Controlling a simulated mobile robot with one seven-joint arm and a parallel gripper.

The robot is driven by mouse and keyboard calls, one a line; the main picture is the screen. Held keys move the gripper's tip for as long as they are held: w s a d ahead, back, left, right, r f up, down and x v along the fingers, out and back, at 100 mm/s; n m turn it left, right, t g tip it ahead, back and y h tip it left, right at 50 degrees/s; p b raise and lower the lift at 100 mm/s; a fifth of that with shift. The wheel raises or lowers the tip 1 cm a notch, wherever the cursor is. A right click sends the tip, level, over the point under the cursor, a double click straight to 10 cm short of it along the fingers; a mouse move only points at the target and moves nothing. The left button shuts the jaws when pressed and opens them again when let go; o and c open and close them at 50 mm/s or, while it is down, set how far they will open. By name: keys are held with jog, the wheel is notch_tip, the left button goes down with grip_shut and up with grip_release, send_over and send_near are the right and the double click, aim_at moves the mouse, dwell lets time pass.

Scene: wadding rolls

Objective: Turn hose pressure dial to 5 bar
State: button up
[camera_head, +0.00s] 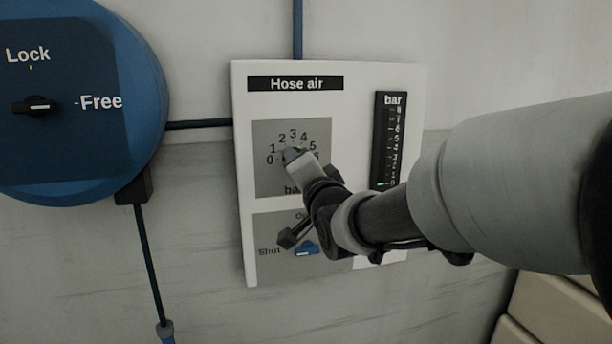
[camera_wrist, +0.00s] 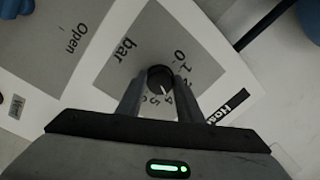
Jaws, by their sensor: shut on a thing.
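The pressure dial (camera_wrist: 160,75) is a round black knob on a grey square scale of the white "Hose air" panel (camera_head: 242,220). My gripper (camera_wrist: 156,90) is shut on the dial, with one finger on each side of it. A white mark on the knob points roughly toward the 4 in the wrist view. In the head view, my gripper (camera_head: 293,157) covers most of the knob and part of the scale near 6. The bar gauge (camera_head: 387,140) to the right has a green light low on its scale, near 0.
Below the dial is a Shut/Open valve with a blue handle (camera_head: 306,248), partly hidden by my arm. A blue hose reel (camera_head: 150,90) with a Lock/Free knob (camera_head: 34,104) is at the left. Pale drawers (camera_head: 550,310) stand at lower right.

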jog(key=shift+a+m+h+b, duration=0.1)
jog(key=shift+m+h+b, duration=0.2)
jog(key=shift+m+b, duration=2.6)
jog(key=shift+r+m+p, duration=0.1)
jog(key=shift+m+p, duration=0.7)
jog(key=shift+m, duration=0.1)
jog(key=o, duration=1.1)
jog(key=shift+c, duration=0.2)
jog(key=p+v, duration=0.1)
jog(key=v, duration=1.6)
jog(key=shift+s+f, duration=0.25)
jog(key=shift+f, duration=0.05)
